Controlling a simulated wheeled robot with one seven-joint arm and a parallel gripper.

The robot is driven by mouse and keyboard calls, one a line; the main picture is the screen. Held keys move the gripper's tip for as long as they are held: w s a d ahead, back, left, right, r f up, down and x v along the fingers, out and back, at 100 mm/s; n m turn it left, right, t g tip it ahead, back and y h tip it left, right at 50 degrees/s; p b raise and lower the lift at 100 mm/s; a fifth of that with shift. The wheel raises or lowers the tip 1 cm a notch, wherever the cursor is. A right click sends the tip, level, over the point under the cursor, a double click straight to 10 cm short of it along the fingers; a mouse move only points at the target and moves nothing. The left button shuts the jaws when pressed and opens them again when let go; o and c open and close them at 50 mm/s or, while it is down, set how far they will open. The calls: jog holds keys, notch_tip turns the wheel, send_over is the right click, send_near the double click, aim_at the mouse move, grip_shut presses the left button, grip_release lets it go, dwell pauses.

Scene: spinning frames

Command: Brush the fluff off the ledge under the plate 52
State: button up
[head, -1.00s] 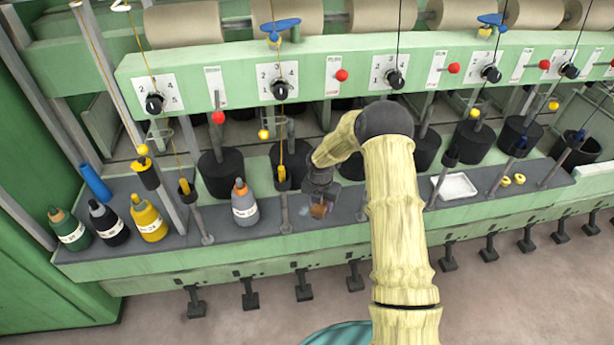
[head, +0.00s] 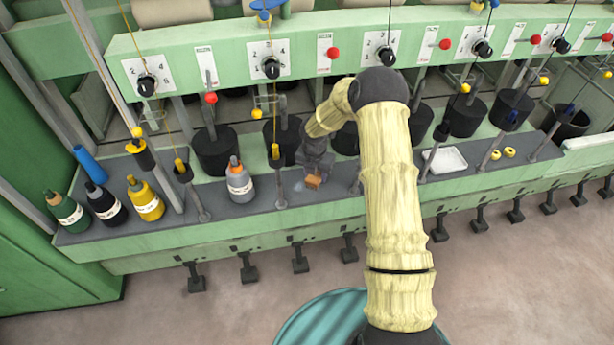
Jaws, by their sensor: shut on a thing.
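My gripper (head: 314,168) is low over the dark grey ledge (head: 278,198), right of the grey bottle. It is shut on a small orange-brown block (head: 313,181), which looks like a brush; its bristles are not clear. The block is at or just above the ledge; I cannot tell if it touches. A pale bluish patch, perhaps fluff (head: 298,187), lies just left of the block. White plates, such as one plate (head: 268,60), line the green rail above; I cannot read 52 on any of them.
Grey (head: 240,182), yellow (head: 146,200), black (head: 105,204) and green bottles (head: 65,212) stand on the ledge at left. A white tray (head: 445,160) and yellow rings (head: 503,153) are at right. Black cans (head: 213,152) and thin posts stand behind and along the ledge.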

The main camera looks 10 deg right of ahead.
aim_at(318, 181)
jog(key=s+m, duration=0.1)
jog(key=m, duration=0.1)
jog(key=s+m, duration=0.1)
jog(key=m, duration=0.1)
jog(key=shift+f, duration=0.4)
jog(key=m, duration=0.1)
jog(key=s+m, duration=0.1)
jog(key=m, duration=0.1)
jog(key=shift+s+f+g+h, duration=0.1)
jog(key=shift+f+g+h, duration=0.2)
jog(key=shift+g, duration=0.1)
jog(key=s+f+m+g, duration=0.1)
jog(key=s+m, duration=0.4)
jog(key=m, duration=0.6)
jog(key=s+f+m+y, duration=0.1)
jog(key=s+m, duration=0.4)
jog(key=m, duration=0.6)
jog(key=shift+f+g, duration=0.3)
jog(key=shift+g, duration=0.1)
jog(key=shift+d, duration=0.1)
